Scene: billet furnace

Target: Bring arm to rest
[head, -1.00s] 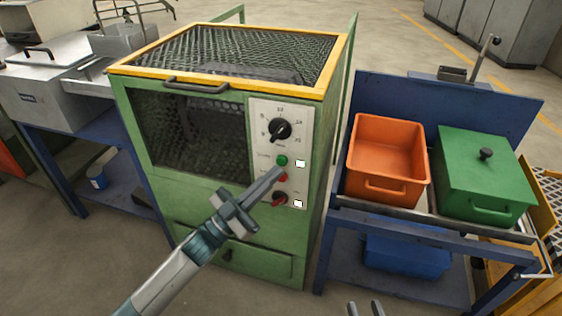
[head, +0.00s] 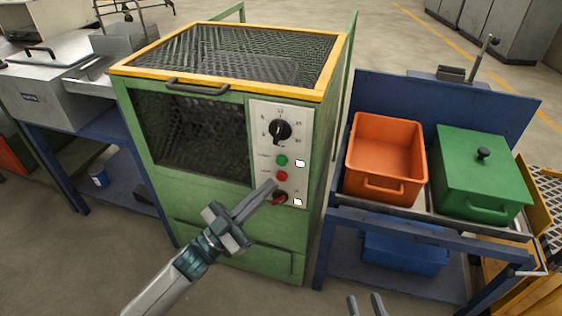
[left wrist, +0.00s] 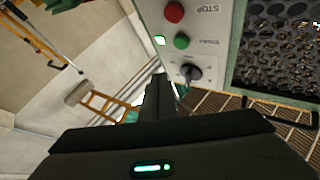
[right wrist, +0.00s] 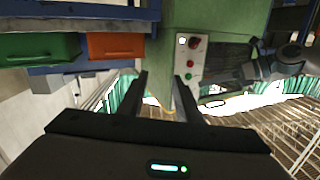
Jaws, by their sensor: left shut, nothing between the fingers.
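My left gripper (head: 271,185) is shut and empty in front of the furnace's control panel (head: 258,110). Its tip overlaps the panel's lower part in the head view, near the red button (head: 281,176) and the lower red knob (head: 280,197); I cannot tell the exact gap. The green button (head: 281,160) and the black dial (head: 280,130) are uncovered. The left wrist view shows the red button (left wrist: 174,11), green button (left wrist: 181,41) and dial (left wrist: 190,72) beyond the fingers. My right gripper (head: 366,305) is open and empty at the bottom edge of the head view.
The green furnace (head: 210,212) has a yellow-framed mesh top and a dark mesh window. An orange bin (head: 384,186) and a green lidded box (head: 478,192) stand on a blue bench to the right. A grey lidded box (head: 50,98) stands on the left bench.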

